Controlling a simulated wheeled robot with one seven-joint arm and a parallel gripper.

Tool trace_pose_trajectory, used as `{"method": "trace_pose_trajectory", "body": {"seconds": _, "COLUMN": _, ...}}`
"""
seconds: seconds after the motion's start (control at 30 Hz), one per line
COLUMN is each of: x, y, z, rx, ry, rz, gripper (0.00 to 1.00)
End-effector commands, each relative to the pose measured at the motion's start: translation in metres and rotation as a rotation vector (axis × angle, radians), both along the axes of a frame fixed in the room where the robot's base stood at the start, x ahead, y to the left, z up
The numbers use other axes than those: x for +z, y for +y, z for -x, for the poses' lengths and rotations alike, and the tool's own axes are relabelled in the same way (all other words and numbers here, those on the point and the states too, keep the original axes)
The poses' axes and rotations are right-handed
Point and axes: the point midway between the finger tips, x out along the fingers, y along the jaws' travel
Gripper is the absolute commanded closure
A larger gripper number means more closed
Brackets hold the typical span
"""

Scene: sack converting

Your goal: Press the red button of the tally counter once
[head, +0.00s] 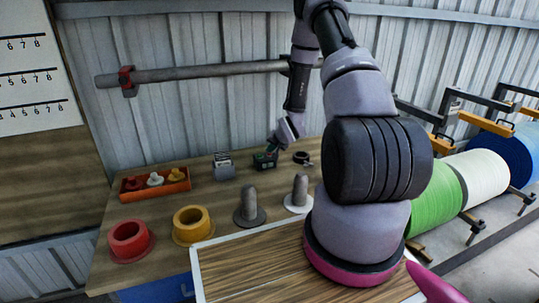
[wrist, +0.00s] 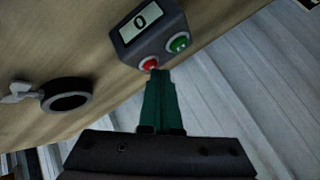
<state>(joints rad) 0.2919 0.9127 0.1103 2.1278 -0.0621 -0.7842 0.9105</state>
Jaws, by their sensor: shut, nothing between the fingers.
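The tally counter (wrist: 152,32) is a dark box with a display that reads 0, a red button and a green button. It stands on the wooden table and also shows in the head view (head: 264,161), small and partly behind my gripper. The red button (wrist: 149,64) is nearest my fingertips in the wrist view. My gripper (wrist: 159,74) is shut and empty, its green fingers pointing at the counter with the tips at the lower right edge of the red button. I cannot tell whether they touch it.
A black ring (wrist: 67,95) lies left of the counter in the wrist view. In the head view, a grey card holder (head: 224,170), an orange tray (head: 155,184) and two grey posts (head: 249,205) stand on the table (head: 190,257). A corrugated wall (head: 180,100) rises behind.

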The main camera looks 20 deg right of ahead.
Motion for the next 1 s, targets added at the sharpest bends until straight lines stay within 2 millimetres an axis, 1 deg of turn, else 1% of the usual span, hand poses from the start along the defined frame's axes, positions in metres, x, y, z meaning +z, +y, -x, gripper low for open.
{"method": "trace_pose_trajectory", "body": {"seconds": 0.2, "x": 0.011, "y": 0.0, "z": 0.0, "rx": 0.001, "ry": -0.001, "rz": 0.001, "gripper": 1.0}}
{"method": "trace_pose_trajectory", "body": {"seconds": 0.57, "x": 0.014, "y": 0.0, "z": 0.0, "rx": 0.0, "ry": -0.001, "rz": 0.0, "gripper": 1.0}}
{"method": "trace_pose_trajectory", "body": {"seconds": 1.0, "x": 0.055, "y": 0.0, "z": 0.0, "rx": -0.001, "ry": -0.002, "rz": 0.0, "gripper": 1.0}}
